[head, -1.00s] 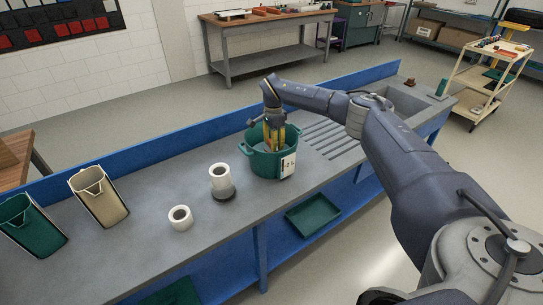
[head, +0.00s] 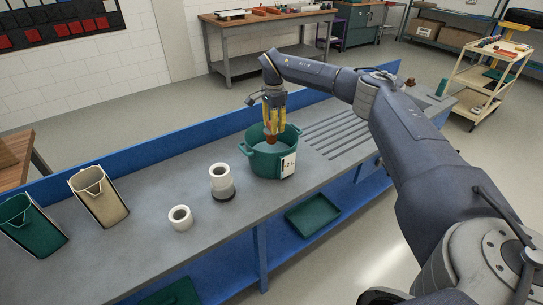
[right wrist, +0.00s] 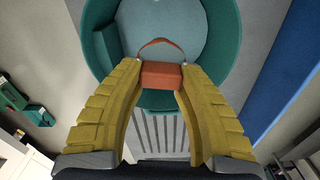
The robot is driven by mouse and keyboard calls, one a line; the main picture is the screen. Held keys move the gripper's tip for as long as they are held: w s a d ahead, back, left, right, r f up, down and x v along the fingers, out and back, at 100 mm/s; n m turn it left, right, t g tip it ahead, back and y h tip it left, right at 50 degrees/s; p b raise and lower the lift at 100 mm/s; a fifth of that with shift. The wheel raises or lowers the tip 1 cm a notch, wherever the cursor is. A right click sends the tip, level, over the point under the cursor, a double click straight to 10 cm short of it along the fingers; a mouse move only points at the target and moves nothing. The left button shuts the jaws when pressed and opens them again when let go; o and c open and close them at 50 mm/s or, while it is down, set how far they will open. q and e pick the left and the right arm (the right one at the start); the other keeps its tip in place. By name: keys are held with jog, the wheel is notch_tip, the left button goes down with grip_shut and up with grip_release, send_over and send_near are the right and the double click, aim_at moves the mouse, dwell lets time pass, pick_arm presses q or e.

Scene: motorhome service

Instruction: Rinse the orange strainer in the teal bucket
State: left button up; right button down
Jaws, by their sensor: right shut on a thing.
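The teal bucket (head: 266,162) stands on the grey counter with a white label on its side. In the right wrist view the bucket (right wrist: 226,78) shows a pale grey-blue surface inside, which looks like water. My right gripper (head: 270,132) is over the bucket, its yellow fingers pointing down. It is shut on the orange strainer (head: 271,138), which is at about rim height. In the right wrist view the strainer (right wrist: 161,75) shows as an orange block between the fingers with a thin curved rim beyond it. The rest of the strainer is hard to make out. My left gripper is not in view.
On the counter (head: 140,235) left of the bucket stand a white-topped cylinder on a dark base (head: 221,182) and a white ring (head: 180,218). Further left are a beige container (head: 98,195) and a green container (head: 32,226). Drainage grooves (head: 335,135) lie to the right.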

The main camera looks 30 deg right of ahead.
jog(key=shift+r, duration=3.15)
jog(key=shift+w, duration=0.1)
dwell(0.6)
